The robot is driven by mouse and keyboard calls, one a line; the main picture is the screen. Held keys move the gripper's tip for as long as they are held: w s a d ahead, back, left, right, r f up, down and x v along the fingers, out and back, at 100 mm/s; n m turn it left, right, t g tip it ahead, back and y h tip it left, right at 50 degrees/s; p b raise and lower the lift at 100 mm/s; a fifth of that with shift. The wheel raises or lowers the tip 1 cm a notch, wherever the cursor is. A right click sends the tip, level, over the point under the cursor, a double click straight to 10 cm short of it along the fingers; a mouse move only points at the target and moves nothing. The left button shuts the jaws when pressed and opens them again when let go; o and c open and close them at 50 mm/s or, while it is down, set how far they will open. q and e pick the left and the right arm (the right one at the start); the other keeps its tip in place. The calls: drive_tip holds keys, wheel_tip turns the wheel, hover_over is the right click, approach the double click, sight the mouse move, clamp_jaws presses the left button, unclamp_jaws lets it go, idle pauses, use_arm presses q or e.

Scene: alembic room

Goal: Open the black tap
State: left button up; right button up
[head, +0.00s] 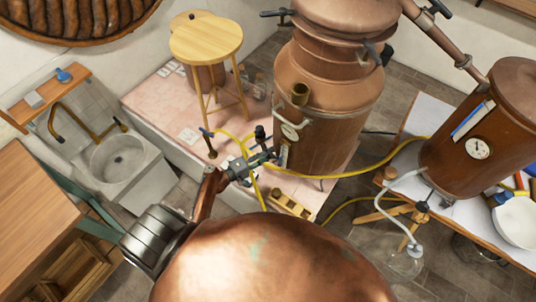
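A large copper still (325,120) stands on the pink tiled platform (165,105). A small black tap handle (260,132) shows low on its left side, near the round gauge (290,131). My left gripper (268,158) is a small grey shape just below this handle, by the still's lower wall. It overlaps the fittings and yellow hose there, so I cannot tell whether it touches the tap or whether its fingers are open or shut. Other black handles show at the still's upper left (278,12) and upper right (387,53). My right gripper is not in view.
A rounded copper dome (270,265) fills the bottom foreground. A yellow hose (350,174) runs across to a second copper vessel (480,145) on a table at right. A wooden stool (205,42) stands behind; a sink (120,160) is at left.

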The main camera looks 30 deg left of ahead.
use_arm(q)
clamp_jaws()
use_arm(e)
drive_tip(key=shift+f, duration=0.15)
